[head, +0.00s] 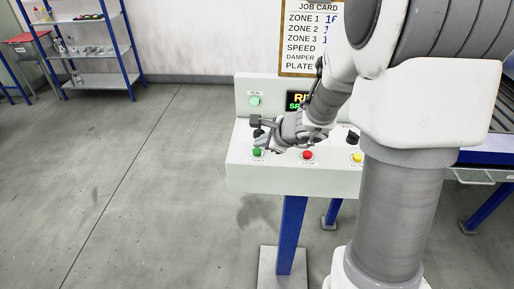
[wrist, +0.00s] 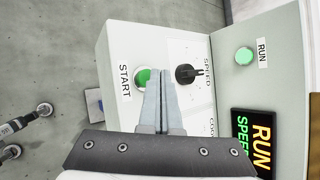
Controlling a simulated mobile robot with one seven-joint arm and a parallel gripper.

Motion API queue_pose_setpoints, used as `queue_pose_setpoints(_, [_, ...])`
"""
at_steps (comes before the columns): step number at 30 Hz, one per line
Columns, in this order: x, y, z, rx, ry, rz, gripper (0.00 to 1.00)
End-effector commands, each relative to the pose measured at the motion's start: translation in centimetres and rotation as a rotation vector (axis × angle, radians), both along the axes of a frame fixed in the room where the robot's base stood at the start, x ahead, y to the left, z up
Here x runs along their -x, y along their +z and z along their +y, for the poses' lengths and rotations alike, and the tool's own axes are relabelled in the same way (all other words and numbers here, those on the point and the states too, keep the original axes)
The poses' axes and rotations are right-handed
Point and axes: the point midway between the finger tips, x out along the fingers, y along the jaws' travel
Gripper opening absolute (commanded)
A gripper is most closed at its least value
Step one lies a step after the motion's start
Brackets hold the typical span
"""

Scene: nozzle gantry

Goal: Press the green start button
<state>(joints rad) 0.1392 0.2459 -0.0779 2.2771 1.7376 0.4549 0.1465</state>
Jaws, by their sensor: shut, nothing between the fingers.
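The green start button (head: 257,152) sits at the front left of the pale control console (head: 290,180). In the wrist view the green button (wrist: 142,77) is beside the label START, partly covered by my fingers. My gripper (head: 261,137) is shut and empty, with its fingertips (wrist: 161,72) appearing over or very near the button's edge. I cannot tell whether they touch it.
A red button (head: 307,155) and a yellow button (head: 357,157) are on the same panel. A black SPEED knob (wrist: 187,73) is close to my fingertips. A green RUN lamp (wrist: 244,56) and a lit display (wrist: 256,135) are on the upright back panel.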

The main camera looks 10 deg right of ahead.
Motion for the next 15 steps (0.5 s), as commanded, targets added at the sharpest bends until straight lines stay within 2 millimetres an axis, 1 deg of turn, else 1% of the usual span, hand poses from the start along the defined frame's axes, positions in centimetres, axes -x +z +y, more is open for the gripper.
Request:
queue_pose_setpoints(2, [-0.01, 0.47, -0.01, 0.001, 0.001, 0.000, 0.00])
queue_pose_setpoints(11, [-0.02, 0.43, 0.00, 0.000, -0.001, -0.001, 0.00])
queue_pose_setpoints(15, [-0.03, 1.13, 0.00, -0.001, 0.000, -0.001, 0.00])
